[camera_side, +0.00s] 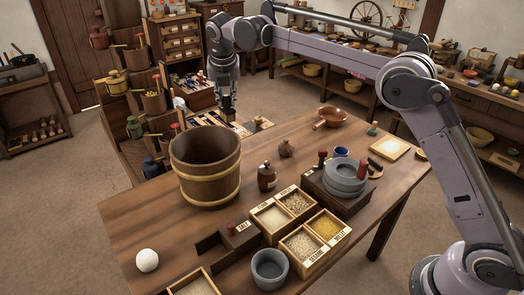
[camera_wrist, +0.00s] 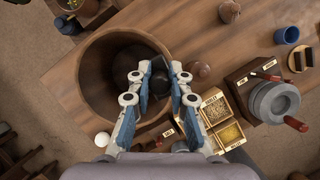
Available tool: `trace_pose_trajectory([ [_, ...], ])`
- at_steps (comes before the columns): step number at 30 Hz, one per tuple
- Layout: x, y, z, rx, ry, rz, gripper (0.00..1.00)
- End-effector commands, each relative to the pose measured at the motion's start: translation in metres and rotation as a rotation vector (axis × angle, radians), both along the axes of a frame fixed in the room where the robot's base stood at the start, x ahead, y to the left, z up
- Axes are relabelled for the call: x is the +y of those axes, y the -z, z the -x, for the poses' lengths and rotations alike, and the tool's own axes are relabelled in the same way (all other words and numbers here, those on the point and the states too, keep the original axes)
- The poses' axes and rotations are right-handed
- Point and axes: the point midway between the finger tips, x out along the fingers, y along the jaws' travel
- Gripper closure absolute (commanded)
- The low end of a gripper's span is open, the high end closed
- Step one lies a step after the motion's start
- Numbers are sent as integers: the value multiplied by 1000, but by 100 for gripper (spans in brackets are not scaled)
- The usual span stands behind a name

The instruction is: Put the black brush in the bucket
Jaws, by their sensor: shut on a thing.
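My gripper (camera_side: 228,100) is shut on a dark thing that looks like the black brush (camera_wrist: 159,76); it shows between the fingertips in the wrist view. The fingers hide part of it, and its lower end is hard to make out against the dark inside of the bucket. The wooden bucket (camera_side: 205,172) stands upright on the table with pale hoops around it. In the side view my gripper is raised, higher than the bucket's rim. In the wrist view the bucket (camera_wrist: 88,83) opens below and to the left, and the held thing overlaps its right part.
A brown jar (camera_side: 267,177), grain boxes (camera_side: 302,243) and a grey quern (camera_side: 345,178) stand right of the bucket. A white ball (camera_side: 147,260) lies at the front left.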

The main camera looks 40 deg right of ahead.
Motion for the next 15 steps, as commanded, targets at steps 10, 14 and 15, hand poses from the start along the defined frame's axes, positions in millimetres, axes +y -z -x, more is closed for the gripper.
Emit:
trace_pose_trajectory([
  [10, 84, 7, -17, -3, -119, -3, 100],
  [14, 90, 18, -18, -4, -128, -3, 100],
  [15, 90, 23, -18, -4, -128, -3, 100],
])
